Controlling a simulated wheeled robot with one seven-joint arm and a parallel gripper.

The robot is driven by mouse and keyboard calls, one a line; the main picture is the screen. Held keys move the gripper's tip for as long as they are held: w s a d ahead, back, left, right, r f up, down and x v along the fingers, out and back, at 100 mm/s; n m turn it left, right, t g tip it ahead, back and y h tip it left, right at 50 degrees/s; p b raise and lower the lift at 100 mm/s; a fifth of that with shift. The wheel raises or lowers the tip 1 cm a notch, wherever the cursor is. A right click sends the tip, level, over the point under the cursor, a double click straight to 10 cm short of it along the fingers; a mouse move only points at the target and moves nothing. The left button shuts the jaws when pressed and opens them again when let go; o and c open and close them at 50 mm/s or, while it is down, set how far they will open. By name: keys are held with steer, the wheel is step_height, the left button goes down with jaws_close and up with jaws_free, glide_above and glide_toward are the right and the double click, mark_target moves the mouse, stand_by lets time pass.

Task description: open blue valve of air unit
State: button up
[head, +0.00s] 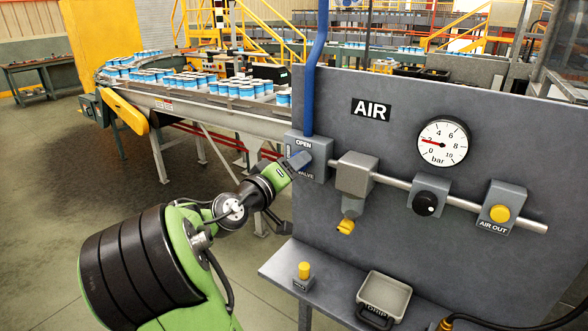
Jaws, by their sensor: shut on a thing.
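The air unit is a grey upright panel (400,200) with an AIR sign. At its left end is a grey valve box (318,148) marked OPEN and VALVE, with a blue pipe (318,60) rising from it. The fingertips are small and partly hidden. The handle's exact angle is hard to tell.
Right of the valve are a filter (354,178), a pressure gauge (442,142) with its red needle pointing left, a black knob (426,203) and a yellow button (499,213). A shelf below bears a tray (396,290). A can conveyor (215,112) runs behind.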

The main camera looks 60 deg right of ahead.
steer(key=shift+f, duration=0.15)
steer(key=o, duration=1.1)
steer(key=shift+c, duration=0.2)
steer(key=w+a+p, duration=0.1)
steer(key=w+a, duration=0.1)
steer(key=a, duration=1.3)
steer(key=shift+w+a, duration=0.2)
steer(key=shift+a, duration=0.15)
